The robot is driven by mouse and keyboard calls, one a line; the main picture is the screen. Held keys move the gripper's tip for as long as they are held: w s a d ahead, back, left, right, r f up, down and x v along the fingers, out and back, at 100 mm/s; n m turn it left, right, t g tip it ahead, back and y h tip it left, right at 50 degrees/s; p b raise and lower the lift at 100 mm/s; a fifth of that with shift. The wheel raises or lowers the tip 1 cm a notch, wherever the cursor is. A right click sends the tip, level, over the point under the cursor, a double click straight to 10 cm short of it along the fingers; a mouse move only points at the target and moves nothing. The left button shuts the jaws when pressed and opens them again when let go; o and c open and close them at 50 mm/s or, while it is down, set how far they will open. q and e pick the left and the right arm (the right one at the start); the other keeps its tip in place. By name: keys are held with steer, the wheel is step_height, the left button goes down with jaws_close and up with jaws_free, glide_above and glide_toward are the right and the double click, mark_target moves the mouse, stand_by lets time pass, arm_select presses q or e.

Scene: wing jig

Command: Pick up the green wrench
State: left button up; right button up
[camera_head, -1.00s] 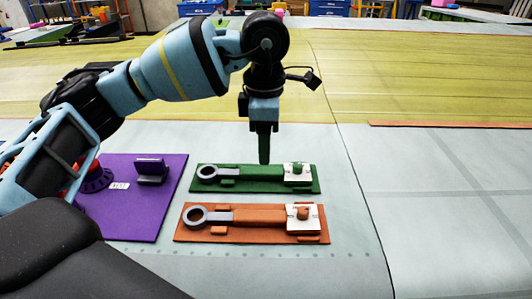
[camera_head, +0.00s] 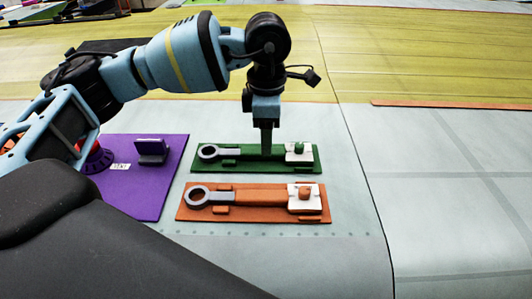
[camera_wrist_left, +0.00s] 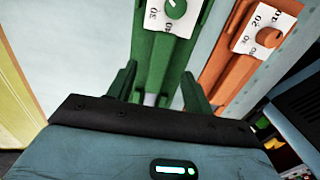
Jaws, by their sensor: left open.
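The green wrench (camera_head: 238,152), with a grey ring end at left and a green handle, lies on a green board (camera_head: 313,168). My left gripper (camera_head: 267,152) points straight down at the handle, with its fingertips at about handle height. In the left wrist view, its open fingers (camera_wrist_left: 158,88) stand on either side of the green handle (camera_wrist_left: 157,62), with gaps showing. I cannot tell whether either finger touches it. The handle's lower part is hidden behind the gripper body. My right gripper is not in view.
An orange board (camera_head: 250,220) with an orange wrench (camera_head: 245,195) lies close in front. White dial plates sit at the boards' right ends. A purple board (camera_head: 140,205) lies to the left. The pale wing surface (camera_head: 440,180) at right is clear.

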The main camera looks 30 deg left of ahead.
mark_target(255, 153)
arm_select(q)
steer(key=shift+f, duration=1.7)
jaws_close()
